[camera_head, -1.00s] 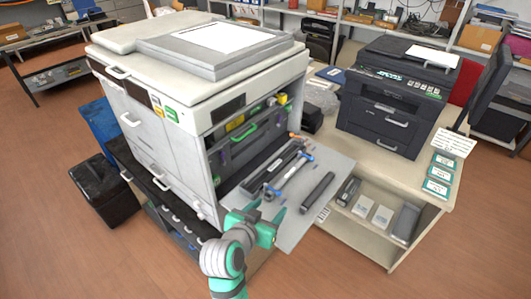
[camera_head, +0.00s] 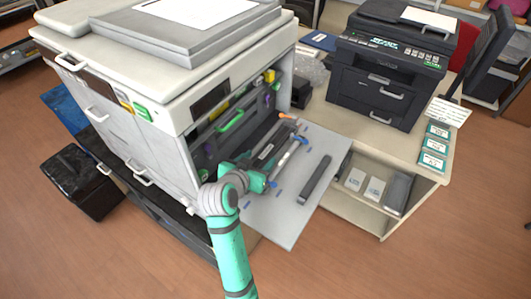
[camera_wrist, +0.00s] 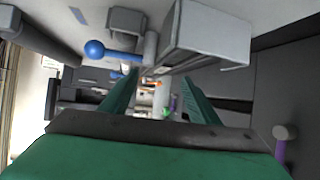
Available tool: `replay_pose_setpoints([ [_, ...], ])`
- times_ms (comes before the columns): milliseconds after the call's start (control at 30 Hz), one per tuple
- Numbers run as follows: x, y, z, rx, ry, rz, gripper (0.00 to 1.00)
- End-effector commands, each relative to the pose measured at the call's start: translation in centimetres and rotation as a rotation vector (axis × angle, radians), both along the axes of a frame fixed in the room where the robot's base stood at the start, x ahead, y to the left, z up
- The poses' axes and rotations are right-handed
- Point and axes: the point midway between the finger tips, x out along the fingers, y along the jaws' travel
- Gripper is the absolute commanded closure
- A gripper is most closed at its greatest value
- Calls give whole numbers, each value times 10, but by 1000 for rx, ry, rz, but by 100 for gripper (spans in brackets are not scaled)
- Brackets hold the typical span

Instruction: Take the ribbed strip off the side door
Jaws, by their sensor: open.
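The side door (camera_head: 285,228) of the large white printer is folded down like a shelf. A dark bar (camera_head: 314,180) lies across its outer part and may be the ribbed strip; ribs are too small to make out. A long dark unit (camera_head: 268,150) and a rod with blue ends (camera_head: 288,158) lie nearer the printer opening. My gripper (camera_head: 268,182) is low over the door's inner left part, left of the bar and apart from it. A blue knob (camera_wrist: 95,48) and a grey block (camera_wrist: 210,30) are close by.
The white printer (camera_head: 160,120) rises on the left, its opening showing a green handle (camera_head: 231,121). A black printer (camera_head: 385,75) stands on the bench at right. Small boxes (camera_head: 365,185) sit on the shelf below. A black bin (camera_head: 82,185) stands on the floor at left.

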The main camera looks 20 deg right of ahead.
Motion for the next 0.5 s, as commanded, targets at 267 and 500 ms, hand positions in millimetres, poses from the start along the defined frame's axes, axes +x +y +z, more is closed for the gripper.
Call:
replay_pose_setpoints([
  [267, 25, -20, -19, 0, 1, -3, 45],
  [500, 34, -27, -25, 0, 0, -2, 45],
])
